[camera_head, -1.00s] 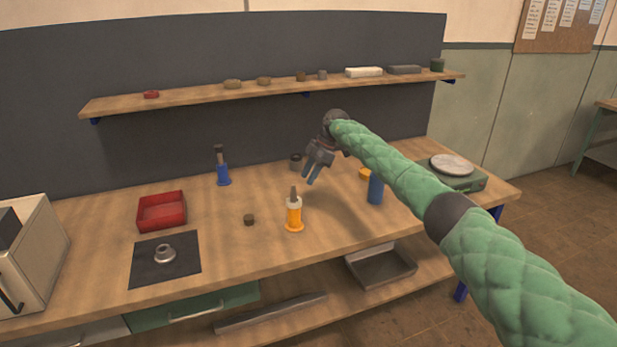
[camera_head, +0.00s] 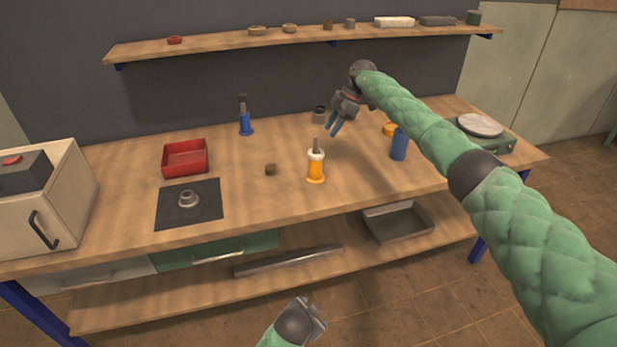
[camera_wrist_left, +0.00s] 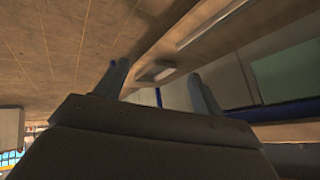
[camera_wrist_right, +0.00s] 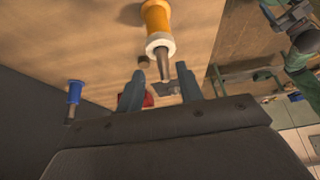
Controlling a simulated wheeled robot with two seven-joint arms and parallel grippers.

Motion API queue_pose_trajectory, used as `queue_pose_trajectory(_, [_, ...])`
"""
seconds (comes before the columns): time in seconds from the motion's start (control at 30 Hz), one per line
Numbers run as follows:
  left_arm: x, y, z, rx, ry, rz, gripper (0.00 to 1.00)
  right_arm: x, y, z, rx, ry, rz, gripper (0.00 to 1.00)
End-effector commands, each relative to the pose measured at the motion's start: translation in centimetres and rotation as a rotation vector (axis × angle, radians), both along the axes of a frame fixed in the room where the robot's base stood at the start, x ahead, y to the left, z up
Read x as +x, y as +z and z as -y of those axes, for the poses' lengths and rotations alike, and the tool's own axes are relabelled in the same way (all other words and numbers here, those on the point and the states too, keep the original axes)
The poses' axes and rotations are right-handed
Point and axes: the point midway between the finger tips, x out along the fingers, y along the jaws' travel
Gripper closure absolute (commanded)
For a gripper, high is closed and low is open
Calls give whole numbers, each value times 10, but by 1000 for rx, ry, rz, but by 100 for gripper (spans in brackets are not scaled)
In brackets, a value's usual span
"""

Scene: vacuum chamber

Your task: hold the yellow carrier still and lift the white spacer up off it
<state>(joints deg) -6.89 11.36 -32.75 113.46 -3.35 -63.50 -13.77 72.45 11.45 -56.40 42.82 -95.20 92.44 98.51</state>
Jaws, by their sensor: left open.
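The yellow carrier (camera_head: 316,173) stands upright on the workbench. The white spacer (camera_head: 316,155) sits around its upper part, with a dark peg sticking up above. In the right wrist view the carrier (camera_wrist_right: 155,17) and the spacer (camera_wrist_right: 160,46) show beyond the fingers. My right gripper (camera_head: 335,127) is open and empty, above and behind the carrier, apart from it; its fingers also show in the right wrist view (camera_wrist_right: 165,90). My left gripper (camera_head: 318,318) is low in front of the bench, far from the carrier. Its fingers are apart and empty in the left wrist view (camera_wrist_left: 158,80).
A blue carrier (camera_head: 246,125), a red tray (camera_head: 186,159), a dark mat (camera_head: 170,212) with a metal ring (camera_head: 188,198) and a small brown piece (camera_head: 270,170) lie to the left. A blue cylinder (camera_head: 399,145) and a scale (camera_head: 481,126) stand right. The bench's front edge lies above my left gripper.

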Motion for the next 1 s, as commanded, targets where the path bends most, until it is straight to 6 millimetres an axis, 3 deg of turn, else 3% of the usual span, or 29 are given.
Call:
queue_pose_trajectory(0.1, [24, 22, 21, 31, -87, 91, 31, 0, 0, 0, 0, 0, 0, 64])
queue_pose_trajectory(0.4, [69, 69, 66, 124, -295, 307, 31, 0, 0, 0, 0, 0, 0, 64])
queue_pose_trajectory(1.0, [127, 143, 130, 375, -686, 715, 31, 0, 0, 0, 0, 0, 0, 64])
